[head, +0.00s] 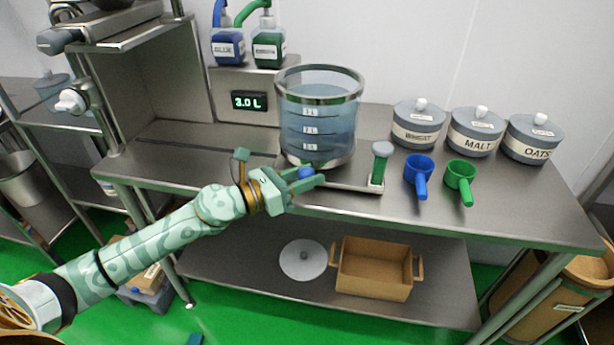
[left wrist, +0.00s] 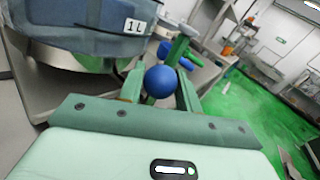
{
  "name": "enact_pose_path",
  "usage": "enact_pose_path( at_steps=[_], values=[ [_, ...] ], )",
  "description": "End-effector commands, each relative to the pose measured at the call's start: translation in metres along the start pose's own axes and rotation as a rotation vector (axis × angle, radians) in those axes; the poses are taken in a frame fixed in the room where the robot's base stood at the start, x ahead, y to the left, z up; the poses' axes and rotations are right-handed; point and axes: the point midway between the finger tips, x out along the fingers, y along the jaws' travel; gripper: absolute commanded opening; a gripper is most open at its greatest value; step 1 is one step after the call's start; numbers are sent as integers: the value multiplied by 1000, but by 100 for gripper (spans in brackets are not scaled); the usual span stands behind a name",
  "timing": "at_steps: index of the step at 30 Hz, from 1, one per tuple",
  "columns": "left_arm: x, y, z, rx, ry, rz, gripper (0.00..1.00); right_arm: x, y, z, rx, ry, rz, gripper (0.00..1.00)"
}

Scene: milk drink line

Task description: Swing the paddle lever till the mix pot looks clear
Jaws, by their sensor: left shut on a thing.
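The mix pot (head: 319,122) is a see-through vessel with a metal rim, standing on the table and holding bluish, see-through liquid. Its litre marks show through the wall. In the left wrist view its lower wall (left wrist: 85,22) fills the upper left. The paddle lever's blue ball knob (head: 306,173) is at the pot's front foot; the rest of the lever is mostly hidden. My left gripper (head: 305,179) is shut on this knob. In the left wrist view the knob (left wrist: 160,81) sits between the two green fingers. My right gripper is out of view.
A green post with a grey top (head: 381,150) stands right of the pot. Blue (head: 419,170) and green (head: 461,175) scoops lie beyond it, before lidded tins (head: 418,124). The table's front right is clear.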

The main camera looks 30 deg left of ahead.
Motion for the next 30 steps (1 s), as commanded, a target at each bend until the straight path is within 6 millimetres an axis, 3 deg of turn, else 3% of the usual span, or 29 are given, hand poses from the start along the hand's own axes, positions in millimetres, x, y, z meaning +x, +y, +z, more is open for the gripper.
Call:
enact_pose_path(
  at_steps=[1,3,17,23,30],
  values=[
    [0,2,1,3,-2,5,42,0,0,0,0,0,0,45],
    [0,2,1,3,-2,4,54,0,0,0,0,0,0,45],
    [-5,1,-1,0,0,4,54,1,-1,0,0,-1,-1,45],
    [-37,1,-4,-4,3,4,54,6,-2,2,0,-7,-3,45],
    [-97,1,-2,-5,1,7,54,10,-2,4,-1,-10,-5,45]
  ],
)
